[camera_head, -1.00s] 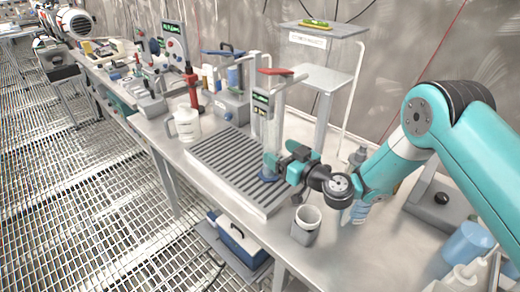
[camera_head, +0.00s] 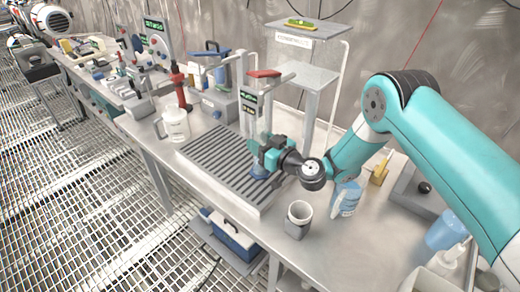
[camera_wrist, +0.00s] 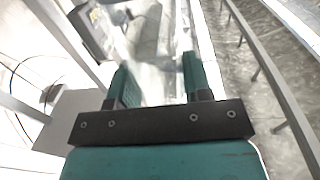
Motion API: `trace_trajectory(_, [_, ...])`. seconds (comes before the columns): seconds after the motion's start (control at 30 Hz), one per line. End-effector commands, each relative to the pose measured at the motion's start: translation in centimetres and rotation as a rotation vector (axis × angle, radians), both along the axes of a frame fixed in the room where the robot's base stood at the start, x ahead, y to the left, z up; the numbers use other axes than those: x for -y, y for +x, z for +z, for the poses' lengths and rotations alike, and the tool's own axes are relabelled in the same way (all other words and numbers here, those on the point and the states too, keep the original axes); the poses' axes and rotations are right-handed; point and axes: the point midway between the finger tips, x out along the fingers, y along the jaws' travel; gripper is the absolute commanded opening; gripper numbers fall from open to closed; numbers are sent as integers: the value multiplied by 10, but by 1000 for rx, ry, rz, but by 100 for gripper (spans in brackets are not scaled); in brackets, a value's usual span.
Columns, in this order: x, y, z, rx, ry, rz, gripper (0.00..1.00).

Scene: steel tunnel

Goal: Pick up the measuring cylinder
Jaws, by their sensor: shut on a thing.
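The measuring cylinder is a clear, slim, upright vessel with a blue foot (camera_head: 260,172). It stands at the right part of the grey ribbed drain tray (camera_head: 205,160). My gripper (camera_head: 257,150) reaches in from the right and is shut on its clear body above the foot. In the wrist view my two green fingers (camera_wrist: 156,82) stand on either side of the pale, see-through cylinder (camera_wrist: 158,72). Its outline is washed out there, and my gripper hides part of it in the head view. I cannot tell any gap between foot and tray.
A grey stand with a red lever (camera_head: 263,73) rises close behind my gripper. A clear jug (camera_head: 176,124) stands left of the tray. A grey cup (camera_head: 298,220) and a wash bottle (camera_head: 345,198) stand to the right, near my arm. A raised shelf (camera_head: 309,28) is behind.

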Motion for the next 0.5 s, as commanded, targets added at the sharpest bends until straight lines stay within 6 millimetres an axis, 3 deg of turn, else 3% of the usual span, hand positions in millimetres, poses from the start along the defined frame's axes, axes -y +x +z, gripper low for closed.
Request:
trace_trajectory(0.27, [1,1,6,2,1,-1,15])
trace_trajectory(0.5, [1,1,31,5,1,-1,15])
